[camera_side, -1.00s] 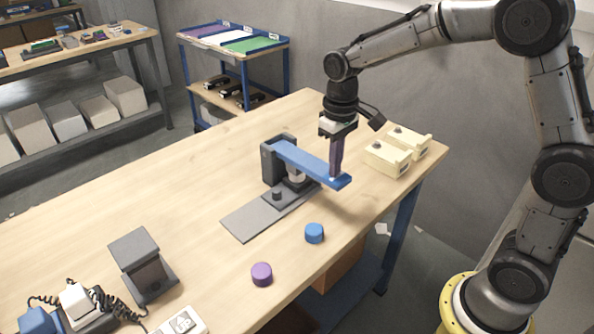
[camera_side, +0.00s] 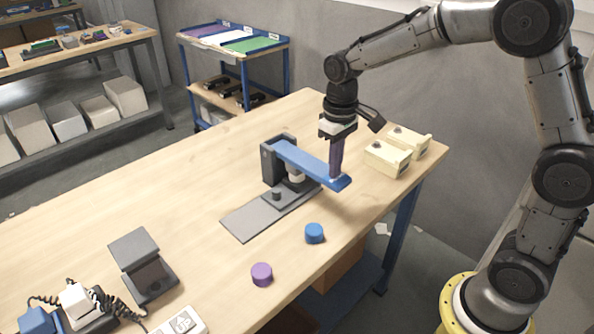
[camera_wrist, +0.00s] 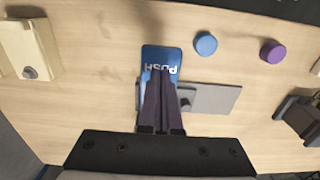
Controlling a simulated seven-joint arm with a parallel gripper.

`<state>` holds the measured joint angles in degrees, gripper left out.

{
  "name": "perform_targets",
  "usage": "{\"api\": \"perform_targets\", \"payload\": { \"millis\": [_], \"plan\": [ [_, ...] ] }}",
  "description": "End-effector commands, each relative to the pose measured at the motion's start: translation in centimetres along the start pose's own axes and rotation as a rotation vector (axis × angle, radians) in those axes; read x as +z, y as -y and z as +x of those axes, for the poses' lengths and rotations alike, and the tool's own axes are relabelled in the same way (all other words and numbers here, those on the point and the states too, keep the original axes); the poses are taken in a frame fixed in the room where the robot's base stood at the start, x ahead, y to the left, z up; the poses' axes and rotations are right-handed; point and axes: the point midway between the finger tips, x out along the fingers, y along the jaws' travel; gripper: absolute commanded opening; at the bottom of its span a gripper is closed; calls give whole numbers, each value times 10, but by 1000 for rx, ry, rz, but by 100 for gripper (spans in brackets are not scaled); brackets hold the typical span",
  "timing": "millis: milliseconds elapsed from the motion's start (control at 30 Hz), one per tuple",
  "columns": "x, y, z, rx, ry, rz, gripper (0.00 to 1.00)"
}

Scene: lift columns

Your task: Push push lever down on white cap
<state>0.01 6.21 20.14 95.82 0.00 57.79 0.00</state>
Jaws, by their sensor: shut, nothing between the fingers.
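The blue push lever (camera_side: 312,163) reaches out from a dark grey press stand on the table; its free end slopes down slightly to the right. In the wrist view the lever's end (camera_wrist: 161,55) shows the word PUSH. The white cap (camera_side: 296,177) sits under the lever above the press base, partly hidden by the lever. My gripper (camera_side: 335,178) points straight down with its fingers shut and empty. Its fingertips are at the top of the lever near its free end and seem to touch it. In the wrist view my gripper (camera_wrist: 160,75) covers much of the lever.
A blue cap (camera_side: 314,233) and a purple cap (camera_side: 262,274) lie near the table's front edge. Cream boxes (camera_side: 388,158) stand right of the lever. A grey plate (camera_side: 255,217) extends from the press. A dark stand (camera_side: 143,265) is at the lower left. The table's left middle is clear.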

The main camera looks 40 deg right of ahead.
Motion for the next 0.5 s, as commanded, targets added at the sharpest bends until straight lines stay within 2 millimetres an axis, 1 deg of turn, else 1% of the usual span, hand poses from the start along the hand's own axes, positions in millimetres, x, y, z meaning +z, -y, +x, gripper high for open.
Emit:
{"api": "perform_targets", "payload": {
  "millis": [33, 267, 500],
  "plan": [
    [0, 0, 3, 0, 1, 0, 0],
    [0, 0, 2, 0, 1, 0, 0],
    [-1, 0, -11, 0, 0, 0, 0]
  ]
}}
